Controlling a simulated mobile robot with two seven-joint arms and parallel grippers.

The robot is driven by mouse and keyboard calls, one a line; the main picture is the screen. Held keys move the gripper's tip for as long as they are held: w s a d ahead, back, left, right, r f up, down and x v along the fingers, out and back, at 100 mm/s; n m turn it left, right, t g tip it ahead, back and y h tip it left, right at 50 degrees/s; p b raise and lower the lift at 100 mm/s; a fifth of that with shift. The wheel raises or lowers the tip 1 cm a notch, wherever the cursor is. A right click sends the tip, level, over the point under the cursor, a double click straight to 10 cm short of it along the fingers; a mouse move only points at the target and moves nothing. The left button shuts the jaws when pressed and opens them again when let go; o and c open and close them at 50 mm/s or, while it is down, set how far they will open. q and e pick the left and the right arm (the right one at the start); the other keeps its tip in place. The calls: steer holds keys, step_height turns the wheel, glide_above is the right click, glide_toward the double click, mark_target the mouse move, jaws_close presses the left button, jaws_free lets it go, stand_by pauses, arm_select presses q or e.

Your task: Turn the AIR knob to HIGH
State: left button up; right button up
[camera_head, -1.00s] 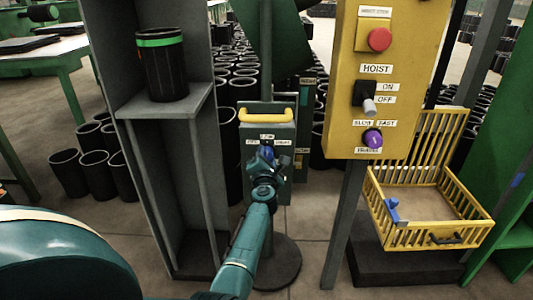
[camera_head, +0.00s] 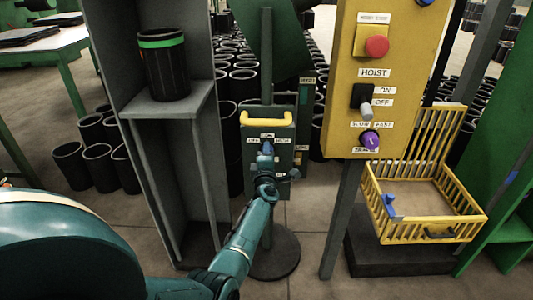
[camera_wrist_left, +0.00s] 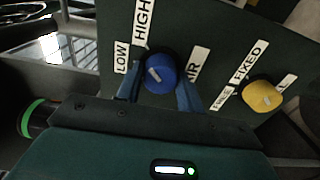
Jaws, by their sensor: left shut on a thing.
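The AIR knob (camera_wrist_left: 160,73) is blue and round with a white mark, on a dark green panel (camera_head: 284,128). In the left wrist view the mark points up and left, between the LOW label (camera_wrist_left: 121,57) and the HIGH label (camera_wrist_left: 143,20). My left gripper (camera_wrist_left: 160,92) is shut on the blue knob, one finger on each side. In the head view my left gripper (camera_head: 267,165) is at the front of the panel and partly covers the knob. My right gripper is not in view.
A yellow knob (camera_wrist_left: 262,96) by a FIXED label sits right of the blue one in the wrist view. A yellow handle (camera_head: 267,118) tops the panel. A grey shelf (camera_head: 170,106) with a black sleeve stands left; a yellow hoist box (camera_head: 342,100) and basket (camera_head: 425,232) stand right.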

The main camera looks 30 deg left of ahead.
arm_select(q)
steer(key=shift+r, duration=0.1)
stand_by(0.3)
steer(key=o, duration=1)
